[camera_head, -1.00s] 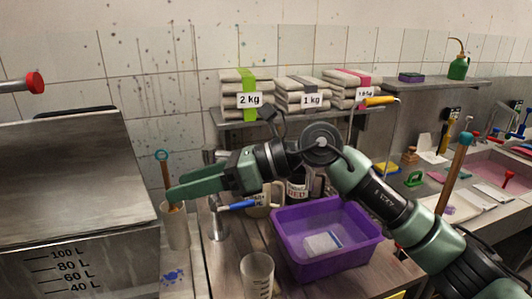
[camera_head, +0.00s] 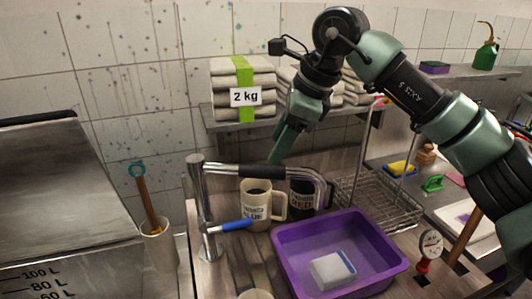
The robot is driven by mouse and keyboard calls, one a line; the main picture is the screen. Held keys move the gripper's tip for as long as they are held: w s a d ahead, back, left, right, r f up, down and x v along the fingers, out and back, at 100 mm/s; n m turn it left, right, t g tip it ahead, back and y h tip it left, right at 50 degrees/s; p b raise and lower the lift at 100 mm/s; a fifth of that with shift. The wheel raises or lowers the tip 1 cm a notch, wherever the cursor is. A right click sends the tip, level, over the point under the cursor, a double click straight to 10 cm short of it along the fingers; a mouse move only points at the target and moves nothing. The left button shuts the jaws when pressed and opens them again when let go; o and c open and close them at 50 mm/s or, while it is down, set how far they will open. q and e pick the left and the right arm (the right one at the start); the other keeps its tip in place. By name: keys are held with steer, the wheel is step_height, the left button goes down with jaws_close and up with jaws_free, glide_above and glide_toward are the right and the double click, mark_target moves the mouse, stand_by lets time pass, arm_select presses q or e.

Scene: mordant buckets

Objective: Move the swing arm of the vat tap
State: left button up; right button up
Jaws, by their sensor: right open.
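The vat tap (camera_head: 202,215) is a chrome post with a blue lever (camera_head: 236,225) low on its right side. Its swing arm (camera_head: 265,171) has a black sleeve and reaches right from the top of the post, ending in a downturned chrome spout beside the purple tub. My right gripper (camera_head: 278,150) is open and points down, its green fingers just above and behind the right part of the black sleeve. I cannot tell whether they touch it. My left gripper is not in view.
The purple tub (camera_head: 298,262) holds a white block. The steel vat (camera_head: 60,205) is at left, with a stick in a beaker (camera_head: 160,250) beside it. A wire rack (camera_head: 385,200) stands right.

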mark_target(266, 166)
steer(key=shift+w+f, duration=0.1)
steer(key=shift+w, duration=0.1)
steer(key=shift+a+f+p, duration=0.2)
steer(key=shift+f+p, duration=0.1)
steer(key=shift+f, duration=0.05)
steer(key=x, duration=0.1)
steer(key=p+x, duration=0.1)
steer(key=x, duration=0.1)
steer(key=shift+s+a+f, duration=0.2)
steer(key=shift+s+f, duration=0.1)
steer(key=shift+s, duration=0.1)
steer(key=shift+p+x, duration=0.4)
steer(key=shift+x, duration=0.65)
steer(key=shift+w+f, duration=0.2)
steer(key=shift+w, duration=0.15)
steer(key=shift+s, duration=0.1)
steer(key=c, duration=1)
jaws_close()
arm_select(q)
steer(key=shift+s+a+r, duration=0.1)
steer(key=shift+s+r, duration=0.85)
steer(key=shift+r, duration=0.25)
